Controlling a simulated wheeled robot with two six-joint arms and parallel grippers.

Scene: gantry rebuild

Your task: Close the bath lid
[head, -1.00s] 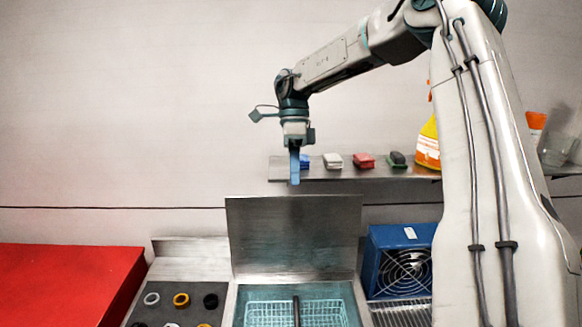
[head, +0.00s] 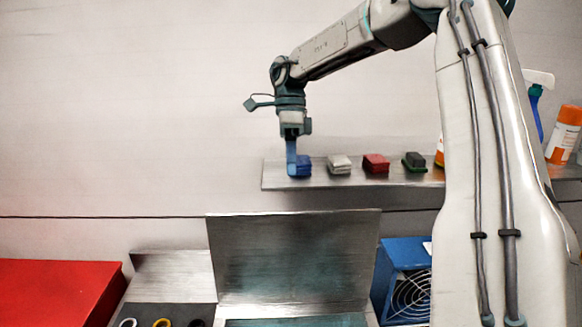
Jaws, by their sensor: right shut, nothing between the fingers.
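The bath lid (head: 293,255) is a grey metal panel standing upright, open, at the back of the bath. Only a strip of the bath (head: 296,321) shows at the bottom edge, with bluish liquid. My right gripper (head: 291,170) points down, shut and empty, above the lid's top edge and apart from it in the picture. Its blue fingers overlap a blue block on the shelf behind; I cannot tell the depth between them. My left gripper is not in view.
A wall shelf (head: 320,183) holds blue (head: 302,166), white (head: 340,165), red (head: 376,164) and green-black (head: 414,162) blocks. A blue fan box (head: 405,280) stands right of the lid. A red surface (head: 55,290) and a tray of rings (head: 165,315) are left.

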